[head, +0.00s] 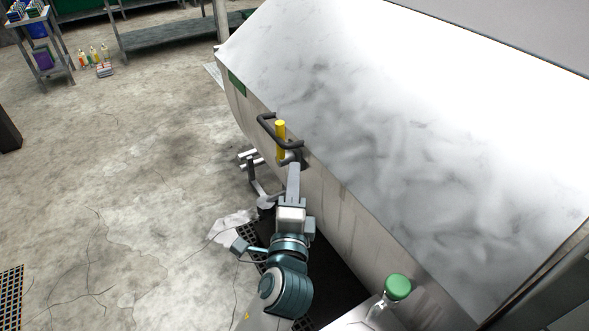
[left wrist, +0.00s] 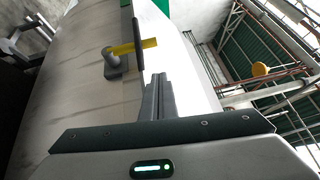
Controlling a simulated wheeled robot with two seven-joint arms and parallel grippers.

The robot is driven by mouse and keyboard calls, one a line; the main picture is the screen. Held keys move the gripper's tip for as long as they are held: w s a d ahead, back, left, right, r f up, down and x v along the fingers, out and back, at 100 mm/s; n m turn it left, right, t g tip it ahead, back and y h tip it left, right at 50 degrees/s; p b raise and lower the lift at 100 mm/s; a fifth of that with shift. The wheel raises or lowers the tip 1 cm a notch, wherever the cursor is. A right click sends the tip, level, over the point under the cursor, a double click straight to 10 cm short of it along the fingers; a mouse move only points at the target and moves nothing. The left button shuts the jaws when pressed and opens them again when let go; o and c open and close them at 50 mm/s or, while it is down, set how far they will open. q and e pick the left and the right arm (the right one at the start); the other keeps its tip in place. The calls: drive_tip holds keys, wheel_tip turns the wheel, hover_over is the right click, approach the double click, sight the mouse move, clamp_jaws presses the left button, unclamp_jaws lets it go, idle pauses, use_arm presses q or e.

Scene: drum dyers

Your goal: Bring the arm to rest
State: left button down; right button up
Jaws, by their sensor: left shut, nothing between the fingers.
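My left arm reaches up from the bottom of the head view. My left gripper (head: 294,168) is shut and empty, close to the side of the large pale drum machine (head: 400,130), just below a yellow lever (head: 281,140) and a black bar handle (head: 268,126). In the left wrist view the shut fingers (left wrist: 158,82) point toward the yellow lever (left wrist: 132,47) and the black handle (left wrist: 137,40), with no grip on either. Whether the fingertips touch the machine I cannot tell. My right gripper is out of view.
The drum machine fills the right side. A grey metal fitting (head: 253,165) sticks out at its left side. Dark floor grates (head: 11,296) lie in the concrete. A small table (head: 27,20), bottles (head: 94,53) and a bench (head: 175,35) stand at the back. The floor at left is open.

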use_arm(q)
drive_tip(key=shift+s, duration=0.15)
idle(0.4)
